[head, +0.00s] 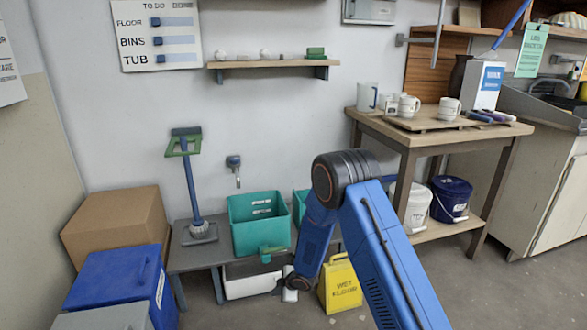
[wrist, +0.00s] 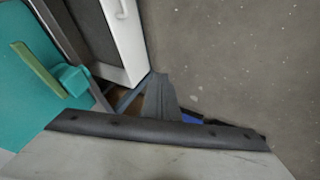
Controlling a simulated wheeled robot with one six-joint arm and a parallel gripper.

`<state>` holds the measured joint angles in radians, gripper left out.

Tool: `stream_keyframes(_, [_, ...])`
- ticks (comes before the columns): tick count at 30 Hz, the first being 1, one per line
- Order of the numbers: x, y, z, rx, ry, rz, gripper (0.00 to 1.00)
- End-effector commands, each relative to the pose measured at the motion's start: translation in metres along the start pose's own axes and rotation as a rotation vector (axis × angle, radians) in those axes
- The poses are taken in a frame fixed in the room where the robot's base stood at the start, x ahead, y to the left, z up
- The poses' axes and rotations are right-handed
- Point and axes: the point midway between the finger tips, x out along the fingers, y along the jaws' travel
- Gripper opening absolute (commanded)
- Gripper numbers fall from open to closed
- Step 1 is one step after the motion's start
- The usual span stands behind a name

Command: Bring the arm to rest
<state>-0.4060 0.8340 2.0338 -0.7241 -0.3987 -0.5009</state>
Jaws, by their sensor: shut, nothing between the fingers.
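My blue arm reaches in from the lower right of the head view and bends down at a dark elbow. My gripper (head: 290,291) hangs low at its end, in front of the low bench and just left of the yellow wet-floor sign (head: 341,285). It is shut and I see nothing held in it. It is small in the head view and partly hidden by my wrist. In the wrist view a pale surface with a dark edge fills the bottom; I cannot tell what it is.
A teal tub (head: 258,238) stands on the grey bench (head: 195,256), also in the wrist view (wrist: 22,110). A white bin (head: 250,286) sits beneath. Blue box (head: 112,283) and cardboard box (head: 115,225) are left. A wooden table (head: 440,137) with mugs stands right. Open floor (wrist: 235,60) shows.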

Motion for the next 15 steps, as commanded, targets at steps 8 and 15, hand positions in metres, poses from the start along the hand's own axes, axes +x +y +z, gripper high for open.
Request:
stream_keyframes(8, [-0.051,0.034,0.007,0.069,-0.058,0.045,0.00])
stream_keyframes(15, [-0.132,0.073,0.021,0.186,-0.142,0.108,0.00])
